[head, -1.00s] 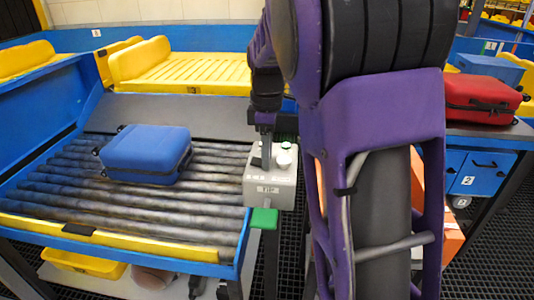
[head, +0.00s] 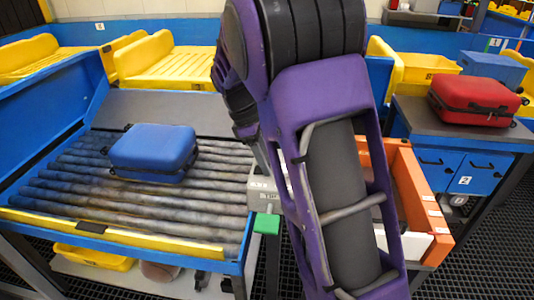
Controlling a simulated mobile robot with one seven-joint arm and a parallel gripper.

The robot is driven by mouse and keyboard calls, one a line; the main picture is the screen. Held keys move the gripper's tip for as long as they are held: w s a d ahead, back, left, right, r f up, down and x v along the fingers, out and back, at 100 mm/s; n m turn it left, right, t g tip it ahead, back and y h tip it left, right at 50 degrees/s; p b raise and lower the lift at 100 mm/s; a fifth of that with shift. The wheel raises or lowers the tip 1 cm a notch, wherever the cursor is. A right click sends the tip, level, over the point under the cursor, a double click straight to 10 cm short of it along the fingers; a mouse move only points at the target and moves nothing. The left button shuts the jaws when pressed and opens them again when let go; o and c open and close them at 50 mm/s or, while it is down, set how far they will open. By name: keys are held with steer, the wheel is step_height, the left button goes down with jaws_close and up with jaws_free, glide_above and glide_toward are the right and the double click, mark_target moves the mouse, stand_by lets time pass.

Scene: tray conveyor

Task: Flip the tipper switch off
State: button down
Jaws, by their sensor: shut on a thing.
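The grey switch box (head: 262,189) stands at the right front corner of the roller conveyor, on a post. Only its left part shows, with a piece of a dark label that seems to begin "TIP". My purple arm covers its right part and most of its top, so the tipper switch is hidden. A green block (head: 267,224) sits at the box's lower front. My arm's wrist end lies just above the box. My gripper's fingers are hidden behind the arm, so I cannot see what they touch.
A blue suitcase (head: 154,152) lies on the rollers (head: 70,187), left of the box. A red suitcase (head: 474,101) lies on the grey-topped counter (head: 415,118) at right. An orange-walled bin (head: 428,205) stands right of my arm. Yellow trays (head: 175,66) line the back.

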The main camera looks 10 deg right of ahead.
steer(key=shift+c, duration=2.2)
jaws_free()
steer(key=shift+r, duration=0.1)
steer(key=v, duration=1.7)
steer(key=shift+a+p, duration=0.15)
steer(key=shift+p, duration=0.25)
steer(key=shift+w, duration=0.1)
